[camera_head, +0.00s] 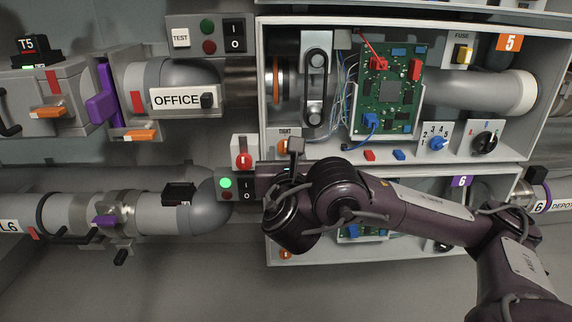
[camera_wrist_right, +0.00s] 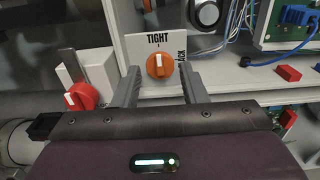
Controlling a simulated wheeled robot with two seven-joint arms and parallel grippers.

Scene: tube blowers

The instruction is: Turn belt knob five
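The belt knob of unit 5 is an orange knob (camera_wrist_right: 160,66) with a white pointer bar, on a white plate marked TIGHT above and a partly hidden word at its right. Its pointer stands upright, toward TIGHT. In the head view the knob (camera_head: 283,147) shows at the cabinet's lower left, partly covered by my right arm. My right gripper (camera_wrist_right: 159,71) is open, with one finger to each side of the knob in the wrist view. I cannot tell whether the fingers touch it. My left gripper is not in view.
A red knob (camera_wrist_right: 82,96) sits close to the left finger in the wrist view. A switch box with a green light (camera_head: 225,183) is just left of my gripper. The open cabinet holds a green circuit board (camera_head: 388,90), wires, a blue dial (camera_head: 437,143) and a black dial (camera_head: 485,143).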

